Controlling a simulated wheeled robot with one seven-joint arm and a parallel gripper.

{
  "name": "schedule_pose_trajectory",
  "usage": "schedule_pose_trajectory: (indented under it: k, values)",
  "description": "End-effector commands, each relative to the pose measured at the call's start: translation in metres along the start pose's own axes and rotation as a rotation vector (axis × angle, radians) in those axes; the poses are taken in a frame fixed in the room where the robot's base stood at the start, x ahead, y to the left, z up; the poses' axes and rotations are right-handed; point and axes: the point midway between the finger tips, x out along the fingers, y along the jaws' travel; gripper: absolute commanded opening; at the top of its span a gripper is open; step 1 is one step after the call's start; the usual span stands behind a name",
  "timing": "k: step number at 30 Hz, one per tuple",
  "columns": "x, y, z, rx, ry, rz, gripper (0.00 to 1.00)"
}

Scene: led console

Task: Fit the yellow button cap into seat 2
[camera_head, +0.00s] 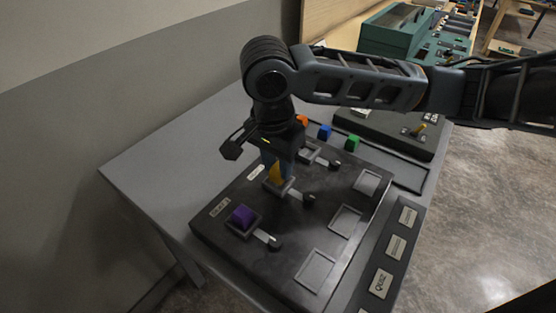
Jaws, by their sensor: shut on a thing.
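The yellow button cap (277,174) is between the fingers of my gripper (276,163), which is shut on it and points down. The cap is at the middle seat (283,191) of the left row on the dark console. I cannot tell whether it sits in the frame or hangs just above it. My fingers hide the cap's upper part. A label lies left of this seat, too small to read surely.
A purple cap (242,216) sits in the near seat. The far seat (310,153) looks empty. Orange (301,120), blue (324,132) and green (352,143) caps stand behind. The grey table (165,155) is clear at left.

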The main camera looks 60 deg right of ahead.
Motion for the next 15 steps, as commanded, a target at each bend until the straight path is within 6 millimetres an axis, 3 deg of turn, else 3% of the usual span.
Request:
schedule_pose_trajectory:
  k: [15]
  values:
    - [0.0056,0.0001,0.0009,0.000,-0.001,0.000,0.02]
